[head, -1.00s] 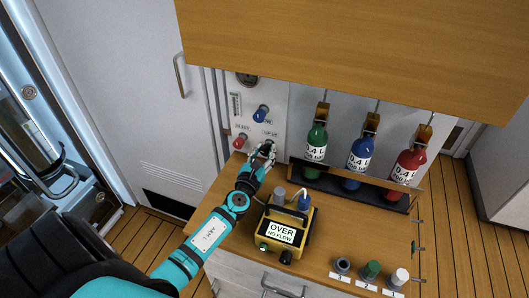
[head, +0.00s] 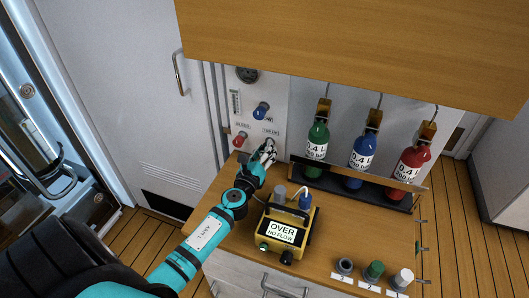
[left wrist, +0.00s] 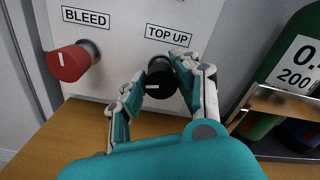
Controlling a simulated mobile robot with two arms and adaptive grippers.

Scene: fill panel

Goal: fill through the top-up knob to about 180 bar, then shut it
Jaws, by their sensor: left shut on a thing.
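The black top-up knob (left wrist: 160,92) is on the white panel (left wrist: 115,20) under the "TOP UP" label. Its white mark lies roughly level, toward the left, in the left wrist view. My left gripper (left wrist: 158,76) is shut on this knob, with one finger on each side. In the head view my left gripper (head: 268,150) is at the foot of the panel and hides most of the knob. The round dark gauge (head: 247,75) at the panel top is too small and cut off to read. My right gripper is not in view.
The red bleed knob (left wrist: 68,62) is left of the gripper, and a blue knob (head: 261,111) is above. Green (head: 318,137), blue (head: 362,153) and red (head: 409,165) bottles stand right. A yellow box (head: 284,235) reading "OVER NO FLOW" sits near my left forearm.

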